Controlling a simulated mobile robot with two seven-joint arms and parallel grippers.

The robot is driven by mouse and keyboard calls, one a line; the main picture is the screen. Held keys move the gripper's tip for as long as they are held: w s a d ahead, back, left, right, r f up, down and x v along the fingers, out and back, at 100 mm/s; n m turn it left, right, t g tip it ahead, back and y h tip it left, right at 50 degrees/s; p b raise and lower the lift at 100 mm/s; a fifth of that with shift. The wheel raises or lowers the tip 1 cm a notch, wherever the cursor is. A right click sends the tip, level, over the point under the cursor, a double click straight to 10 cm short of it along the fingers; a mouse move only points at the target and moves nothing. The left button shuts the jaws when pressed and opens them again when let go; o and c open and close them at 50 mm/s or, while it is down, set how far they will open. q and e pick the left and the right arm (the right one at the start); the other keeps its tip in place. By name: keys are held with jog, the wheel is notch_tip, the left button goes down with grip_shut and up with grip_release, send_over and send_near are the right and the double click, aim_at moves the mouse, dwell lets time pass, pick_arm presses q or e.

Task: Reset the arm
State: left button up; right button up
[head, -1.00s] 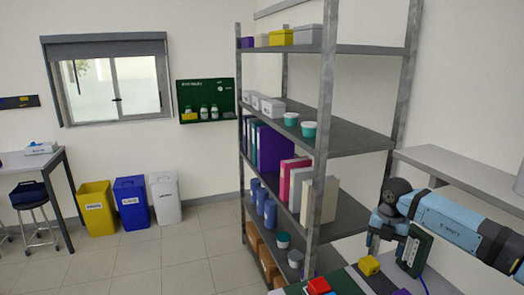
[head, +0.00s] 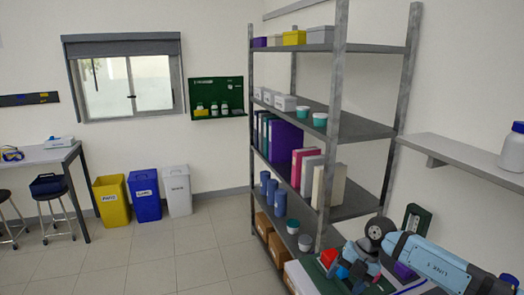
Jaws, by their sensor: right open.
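My right arm comes in from the lower right. Its blue and grey wrist is low in the picture, and the right gripper (head: 346,274) points down over the green-topped bench (head: 312,268). Its jaws are open, and I see nothing held between them. A dark green case or device (head: 416,219) stands behind the forearm. A small purple thing (head: 404,271) shows partly beside the forearm. My left gripper is not in view.
A tall grey shelf rack (head: 340,130) with boxes, binders and tubs stands close behind the bench. A wall shelf (head: 450,155) at the right bears a white bottle (head: 512,150). Yellow (head: 111,202), blue (head: 145,197) and white (head: 177,192) bins stand left; the floor before them is clear.

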jog(key=s+a+f+m+t+y+b, duration=0.1)
jog(key=s+a+f+m+t+y, duration=0.15)
jog(key=s+a+y, duration=0.45)
jog(key=s+a+f+m+t+y+b, duration=0.1)
jog(key=s+a+m+t+y, duration=0.4)
jog(key=a, duration=0.5)
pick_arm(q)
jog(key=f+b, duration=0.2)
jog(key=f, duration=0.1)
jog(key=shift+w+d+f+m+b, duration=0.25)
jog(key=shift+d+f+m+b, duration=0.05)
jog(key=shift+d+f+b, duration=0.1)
pick_arm(e)
jog(key=s+d+f+m+t+h, duration=0.2)
jog(key=s+d+f+m+h, duration=0.5)
jog(key=s+f+m, duration=0.3)
jog(key=s+d+f+m+t+h, duration=0.2)
jog(key=s+d+f+m+h, duration=0.5)
jog(key=s+f+m, duration=0.3)
jog(key=shift+s+d+f+m, duration=0.25)
jog(key=shift+d+f+m, duration=0.15)
jog(key=shift+d+m, duration=0.1)
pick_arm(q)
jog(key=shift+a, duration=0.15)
